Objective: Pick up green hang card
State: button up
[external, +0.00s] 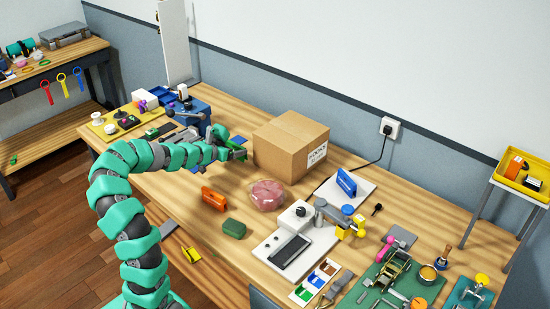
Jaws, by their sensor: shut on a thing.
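My gripper (241,151) is at the end of the teal arm, above the table and just left of the cardboard box.
A cardboard box (291,145) stands right beside the gripper. An orange block (213,198), a green lump (233,228) and a pink translucent bowl (267,194) lie in front. A blue bin (195,112) stands behind left. Bare wood shows left of the orange block.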

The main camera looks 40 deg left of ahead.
jog(key=shift+r, duration=0.7)
jog(key=s+d+b, duration=0.1)
jog(key=s+d, duration=0.2)
jog(key=s, duration=0.4)
jog(key=s+d+r+b, duration=0.1)
jog(key=s+d, duration=0.2)
jog(key=s, duration=0.4)
jog(key=shift+s+d+r, duration=0.15)
jog(key=shift+s+d, duration=0.1)
jog(key=shift+d, duration=0.1)
